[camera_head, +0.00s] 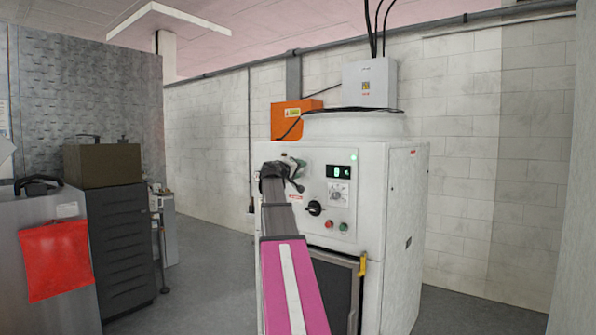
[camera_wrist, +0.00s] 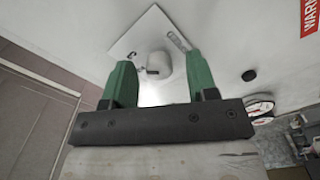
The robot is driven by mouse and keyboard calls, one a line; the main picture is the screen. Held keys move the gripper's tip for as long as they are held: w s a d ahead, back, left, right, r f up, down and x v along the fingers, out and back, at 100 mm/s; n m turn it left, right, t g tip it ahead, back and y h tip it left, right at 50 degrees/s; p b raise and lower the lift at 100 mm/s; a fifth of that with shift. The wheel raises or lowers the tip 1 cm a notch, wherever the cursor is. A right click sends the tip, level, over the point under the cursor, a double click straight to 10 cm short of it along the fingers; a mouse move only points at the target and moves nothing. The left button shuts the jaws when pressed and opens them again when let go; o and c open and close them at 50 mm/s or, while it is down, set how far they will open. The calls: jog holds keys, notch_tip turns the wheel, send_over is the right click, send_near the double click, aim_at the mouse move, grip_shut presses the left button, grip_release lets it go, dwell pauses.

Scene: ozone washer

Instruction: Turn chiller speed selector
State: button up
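A pale rounded knob (camera_wrist: 158,65) on a square white plate (camera_wrist: 125,45) with dark markings shows in the wrist view; it looks like the chiller speed selector. My gripper (camera_wrist: 160,74) is open, with one green finger on each side of the knob's near end. There are visible gaps between fingers and knob; I cannot tell how deep the fingers reach. In the head view my gripper (camera_head: 296,165) is at the left part of the white machine's front (camera_head: 393,255), and my arm and gripper hide most of that spot.
Right of my gripper, the machine's panel has a green-lit display (camera_head: 342,171), a small dial (camera_head: 339,194), a black knob (camera_head: 314,208) and red and green buttons (camera_head: 336,226). A red warning label (camera_wrist: 309,16) shows at the wrist view's upper right. A dark drawer cabinet (camera_head: 120,240) stands left.

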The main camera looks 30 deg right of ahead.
jog(key=v, duration=1)
jog(key=shift+s+a, duration=0.15)
jog(key=shift+a, duration=0.2)
jog(key=s+a+f+g+y, duration=0.1)
jog(key=a+f+y, duration=0.3)
jog(key=f, duration=0.8)
jog(key=a+f+n+y, duration=0.15)
jog(key=a+f, duration=0.45)
jog(key=f, duration=0.6)
jog(key=s+a+f+g+y, duration=0.1)
jog(key=a+f+y, duration=0.25)
jog(key=f, duration=0.85)
jog(key=s+a+f+g+y, duration=0.2)
jog(key=s+a+f+y, duration=0.1)
jog(key=s+a+f, duration=0.6)
jog(key=s+a+f+g+y, duration=0.2)
jog(key=s+a+f+y, duration=0.2)
jog(key=s+a+f, duration=0.5)
notch_tip(320, 180, down, 8)
jog(key=a, duration=0.2)
jog(key=shift+s+a+f+g+y, duration=0.2)
jog(key=shift+s+a+g+y, duration=0.1)
jog(key=shift+g, duration=0.1)
